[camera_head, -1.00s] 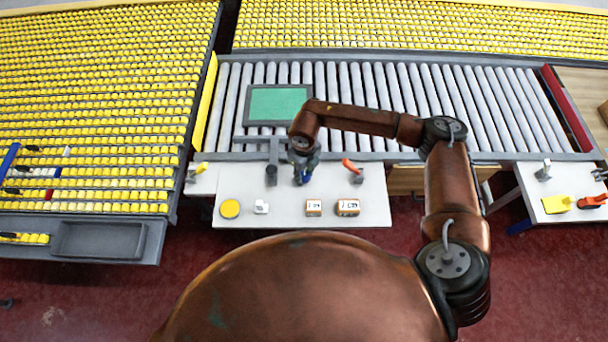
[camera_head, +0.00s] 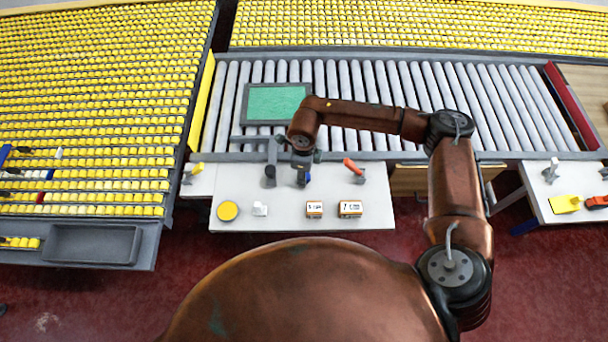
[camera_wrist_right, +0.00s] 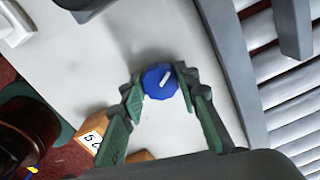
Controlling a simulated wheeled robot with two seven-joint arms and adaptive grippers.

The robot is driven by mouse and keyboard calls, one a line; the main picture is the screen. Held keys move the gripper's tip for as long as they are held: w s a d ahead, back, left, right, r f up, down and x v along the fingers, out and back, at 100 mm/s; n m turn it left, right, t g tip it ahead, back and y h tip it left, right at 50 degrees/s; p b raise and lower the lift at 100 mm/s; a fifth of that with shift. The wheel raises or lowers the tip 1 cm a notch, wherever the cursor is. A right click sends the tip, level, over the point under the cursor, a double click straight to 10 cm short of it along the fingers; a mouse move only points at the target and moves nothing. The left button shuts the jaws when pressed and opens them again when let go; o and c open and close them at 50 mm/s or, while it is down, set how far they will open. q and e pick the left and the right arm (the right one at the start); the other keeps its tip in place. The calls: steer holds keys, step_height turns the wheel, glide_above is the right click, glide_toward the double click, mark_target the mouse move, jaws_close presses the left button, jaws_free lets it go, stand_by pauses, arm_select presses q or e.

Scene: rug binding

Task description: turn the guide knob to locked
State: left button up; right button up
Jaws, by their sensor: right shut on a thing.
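The guide knob (camera_wrist_right: 160,80) is blue with a white pointer mark, seen in the right wrist view between my right gripper's fingertips. The white mark lies slanted across its top. My right gripper (camera_wrist_right: 161,90) has its green-padded fingers closed on the knob's sides. In the head view the right gripper (camera_head: 303,175) points down over the white table, and the knob is mostly hidden beneath it. I cannot read any locked marking. My left gripper is not in view.
The white table (camera_head: 265,195) holds a yellow disc (camera_head: 228,211), a small white block (camera_head: 260,209), two labelled boxes (camera_head: 350,208) and an orange-handled lever (camera_head: 353,168). A green-screened panel (camera_head: 274,103) stands over the roller conveyor (camera_head: 400,85) behind.

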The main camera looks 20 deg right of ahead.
stand_by(0.3)
steer(key=o, duration=1.2)
steer(key=shift+c, duration=0.2)
step_height(320, 180, up, 12)
